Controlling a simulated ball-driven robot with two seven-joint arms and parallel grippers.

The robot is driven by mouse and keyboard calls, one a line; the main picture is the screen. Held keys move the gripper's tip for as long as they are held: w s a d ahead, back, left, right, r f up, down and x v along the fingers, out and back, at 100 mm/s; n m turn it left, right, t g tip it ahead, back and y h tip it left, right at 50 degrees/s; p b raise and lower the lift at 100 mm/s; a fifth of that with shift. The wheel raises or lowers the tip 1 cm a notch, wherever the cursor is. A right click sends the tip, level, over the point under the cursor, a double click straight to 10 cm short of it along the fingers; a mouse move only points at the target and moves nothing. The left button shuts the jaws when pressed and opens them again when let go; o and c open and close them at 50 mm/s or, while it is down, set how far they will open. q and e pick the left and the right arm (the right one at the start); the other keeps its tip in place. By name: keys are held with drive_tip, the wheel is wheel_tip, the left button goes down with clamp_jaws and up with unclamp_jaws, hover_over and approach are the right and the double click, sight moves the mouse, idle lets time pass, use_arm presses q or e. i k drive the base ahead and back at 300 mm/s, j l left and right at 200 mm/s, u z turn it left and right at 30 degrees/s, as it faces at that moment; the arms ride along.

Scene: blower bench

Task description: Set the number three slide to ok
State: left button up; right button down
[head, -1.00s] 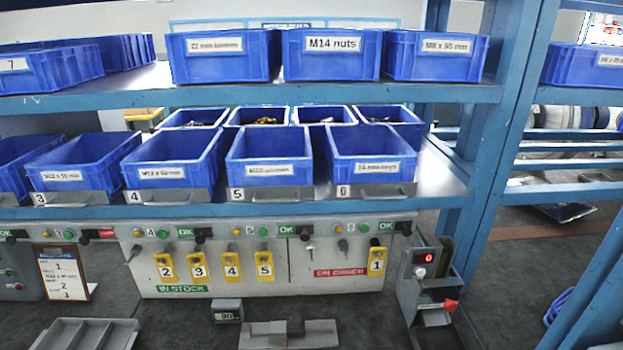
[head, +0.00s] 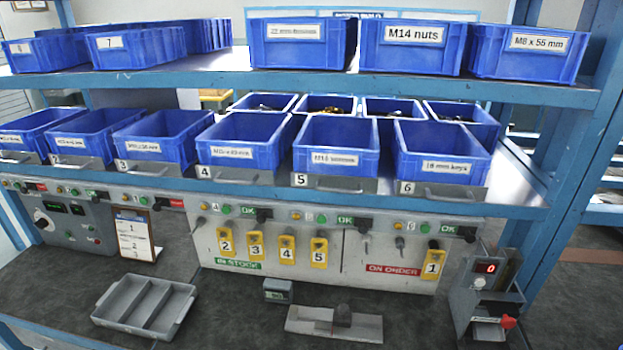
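The number three slide (head: 157,203) is a small dark block on the grey rail under the shelf, below the bin place marked 3 (head: 122,166). A red label (head: 176,203) shows to the right of the block, and no green OK shows there. An amber and a green lamp sit to its left. The slides under places 4 (head: 265,215), 5 (head: 365,223) and 6 (head: 467,233) show green OK labels. Neither of my grippers is in view.
Blue bins fill both shelves above the rail. Below stand a clipboard (head: 134,236), a panel with numbered yellow tags (head: 286,250), a grey divided tray (head: 113,300), a small grey box (head: 278,291), a grey fixture (head: 355,326) and a counter box (head: 486,290). Dark bench lies open between them.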

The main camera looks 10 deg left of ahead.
sight(161, 201)
drive_tip(key=u, duration=1.4)
